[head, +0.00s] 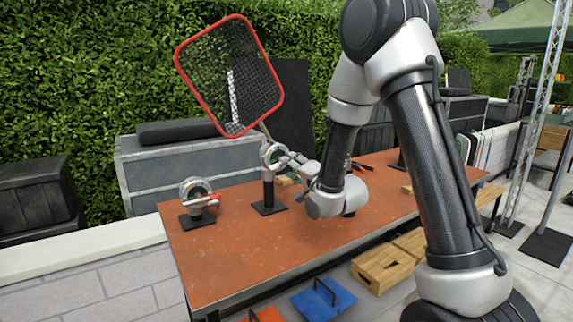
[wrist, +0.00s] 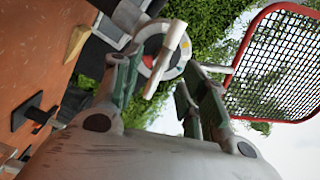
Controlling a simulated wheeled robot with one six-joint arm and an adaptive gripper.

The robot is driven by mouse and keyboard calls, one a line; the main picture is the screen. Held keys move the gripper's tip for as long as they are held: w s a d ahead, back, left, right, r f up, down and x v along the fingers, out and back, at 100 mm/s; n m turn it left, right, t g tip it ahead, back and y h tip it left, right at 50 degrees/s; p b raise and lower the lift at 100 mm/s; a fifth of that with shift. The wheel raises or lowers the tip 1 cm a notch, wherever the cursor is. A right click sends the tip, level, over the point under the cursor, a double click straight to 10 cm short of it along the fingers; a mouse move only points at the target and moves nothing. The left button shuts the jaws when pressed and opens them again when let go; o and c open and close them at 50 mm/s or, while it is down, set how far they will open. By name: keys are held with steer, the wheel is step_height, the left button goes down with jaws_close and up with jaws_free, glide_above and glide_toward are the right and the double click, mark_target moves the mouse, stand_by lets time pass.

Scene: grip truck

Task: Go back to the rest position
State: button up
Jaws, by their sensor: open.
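My gripper (head: 284,163) is at the end of my arm over the table, close to a ring-topped black stand (head: 269,190). In the wrist view the two fingers of my gripper (wrist: 160,84) are apart. A pale rod (wrist: 168,58) and the round ring (wrist: 152,40) show between and beyond them. I cannot tell whether the fingers touch the rod. A red-framed black net (head: 230,78) rises tilted above the stand, and its lower end reaches down to the ring. The net also shows at the right in the wrist view (wrist: 280,65).
The orange-brown table (head: 240,245) also bears a second stand with a ring and red clamp (head: 198,200) at left. Grey crates (head: 165,172) and a hedge stand behind. A blue board (head: 323,298) and wooden boxes (head: 382,268) lie below the front edge. The table's left front is clear.

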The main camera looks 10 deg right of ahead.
steer(key=shift+v, duration=1.05)
